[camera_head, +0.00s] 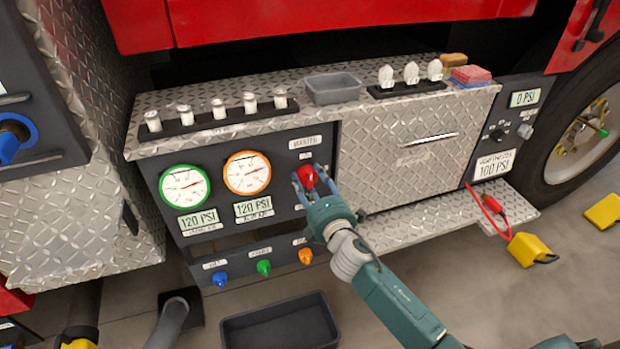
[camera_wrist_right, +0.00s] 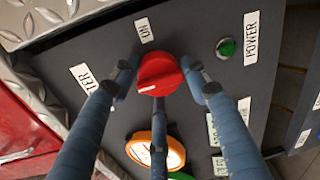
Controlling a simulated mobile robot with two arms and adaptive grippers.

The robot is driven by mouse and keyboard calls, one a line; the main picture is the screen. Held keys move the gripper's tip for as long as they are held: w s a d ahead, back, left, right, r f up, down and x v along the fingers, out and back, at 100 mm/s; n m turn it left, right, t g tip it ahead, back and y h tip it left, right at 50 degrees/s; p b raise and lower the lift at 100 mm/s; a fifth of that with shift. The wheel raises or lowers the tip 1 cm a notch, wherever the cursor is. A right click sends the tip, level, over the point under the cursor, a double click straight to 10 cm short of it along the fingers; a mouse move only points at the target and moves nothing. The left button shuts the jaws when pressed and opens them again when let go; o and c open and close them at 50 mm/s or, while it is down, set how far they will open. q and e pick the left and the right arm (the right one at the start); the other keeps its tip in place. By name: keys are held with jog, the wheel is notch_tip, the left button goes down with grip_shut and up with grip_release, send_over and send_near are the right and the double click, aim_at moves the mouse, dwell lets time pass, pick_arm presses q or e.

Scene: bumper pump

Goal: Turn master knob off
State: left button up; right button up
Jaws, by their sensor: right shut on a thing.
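The red master knob (camera_head: 307,176) sits on the dark panel under the MASTER label (camera_head: 305,142). In the wrist view the knob (camera_wrist_right: 158,73) has a white mark low on its left side, and an ON label (camera_wrist_right: 144,30) lies above it. My right gripper (camera_head: 309,182) is at the panel with its blue fingers around the knob. In the wrist view the gripper (camera_wrist_right: 165,82) has fingers left, right and below the knob, shut on it. A green light (camera_wrist_right: 226,47) shows beside the POWER label (camera_wrist_right: 251,38). My left gripper is not in view.
Two round gauges, green-rimmed (camera_head: 184,186) and orange-rimmed (camera_head: 247,173), read 120 PSI left of the knob. Blue (camera_head: 219,279), green (camera_head: 264,267) and orange (camera_head: 305,256) knobs line the lower panel. A grey bin (camera_head: 332,88) stands on the ledge. A black tray (camera_head: 280,325) lies below.

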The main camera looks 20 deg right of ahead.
jog(key=shift+a+r+n, duration=0.2)
jog(key=shift+a+n, duration=0.1)
jog(key=shift+n, duration=0.2)
jog(key=shift+c, duration=0.5)
jog(key=shift+f, duration=0.15)
jog(key=o, duration=1.1)
jog(key=shift+a, duration=0.1)
jog(key=shift+c, duration=0.2)
jog(key=shift+o, duration=0.5)
jog(key=shift+a, duration=0.1)
jog(key=shift+d, duration=0.2)
jog(key=shift+s, duration=0.3)
jog(key=s, duration=1.1)
jog(key=shift+s+r, duration=0.15)
jog(key=shift+r, duration=0.3)
jog(key=shift+d, duration=0.1)
